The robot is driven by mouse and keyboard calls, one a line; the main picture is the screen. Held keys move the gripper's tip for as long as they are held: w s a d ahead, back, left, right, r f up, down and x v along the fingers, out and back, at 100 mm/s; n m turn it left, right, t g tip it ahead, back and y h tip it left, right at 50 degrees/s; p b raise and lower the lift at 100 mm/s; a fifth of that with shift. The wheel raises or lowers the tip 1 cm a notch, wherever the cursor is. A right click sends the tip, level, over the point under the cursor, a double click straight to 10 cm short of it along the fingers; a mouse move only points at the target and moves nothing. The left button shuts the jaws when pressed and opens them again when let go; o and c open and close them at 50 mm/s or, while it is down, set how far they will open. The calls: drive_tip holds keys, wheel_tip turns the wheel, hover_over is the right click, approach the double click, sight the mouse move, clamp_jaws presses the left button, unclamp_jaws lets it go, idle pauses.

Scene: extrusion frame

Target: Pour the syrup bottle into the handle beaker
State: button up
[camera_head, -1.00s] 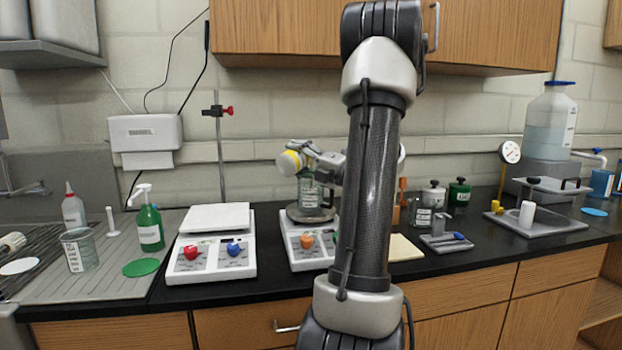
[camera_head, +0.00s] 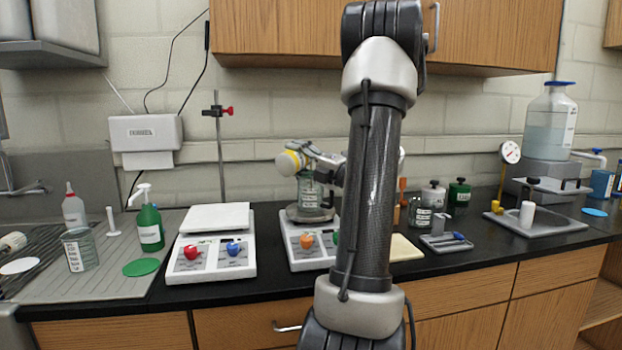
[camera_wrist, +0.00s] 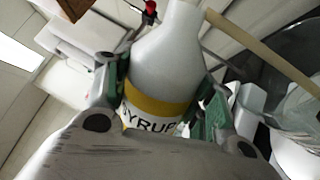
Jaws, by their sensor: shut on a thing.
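The syrup bottle (camera_wrist: 168,65) is white with a yellow band and a label reading SYRUP. My gripper (camera_wrist: 165,97) is shut on its body, with a green-padded finger on each side. In the head view the bottle (camera_head: 289,162) shows as a small yellow and white shape, tilted well over, left of my gripper (camera_head: 303,152). Just below is a clear glass beaker (camera_head: 309,193) with a label, on the round dark plate of the right scale. I cannot make out its handle. The bottle's mouth and any flow are not visible.
A second labelled beaker (camera_head: 80,250) stands at left near a green pump bottle (camera_head: 150,226). A white scale (camera_head: 213,245) stands left of the right scale (camera_head: 297,252). My arm hides part of the counter. A stand rod (camera_head: 220,160) rises behind.

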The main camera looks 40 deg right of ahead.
drive_tip(key=shift+r+m+h, duration=0.3)
drive_tip(key=shift+r+m, duration=0.05)
drive_tip(key=shift+m, duration=0.45)
idle(1.9)
